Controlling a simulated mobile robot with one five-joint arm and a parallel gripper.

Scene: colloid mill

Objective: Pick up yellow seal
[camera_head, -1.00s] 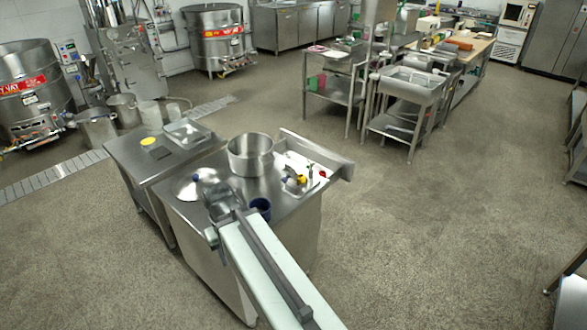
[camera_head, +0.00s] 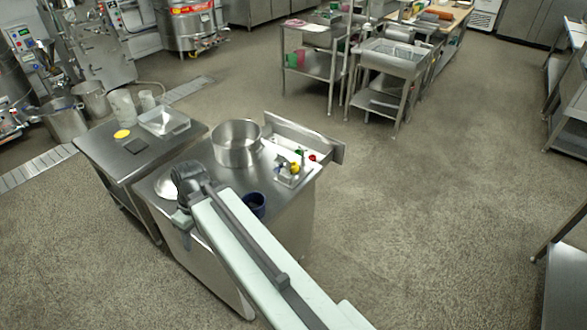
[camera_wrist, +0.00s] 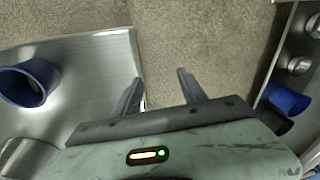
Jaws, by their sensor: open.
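A flat round yellow disc (camera_head: 122,134), which looks like the yellow seal, lies on the left steel table (camera_head: 103,158) in the head view. It lies next to a dark square piece and is not visible in the wrist view. My gripper (camera_wrist: 159,74) is open in the wrist view, with only floor showing between its fingers. In the head view my arm reaches over the near steel table, and its end is to the right of and nearer than the disc, apart from it. The fingers are hard to make out there.
The near table (camera_head: 215,178) holds a round steel pot (camera_head: 237,145), a dark blue cup (camera_head: 254,205) and a valve part with a small yellow piece (camera_head: 295,168). A clear tray (camera_head: 164,121) sits behind the disc. Open floor (camera_head: 420,220) lies to the right.

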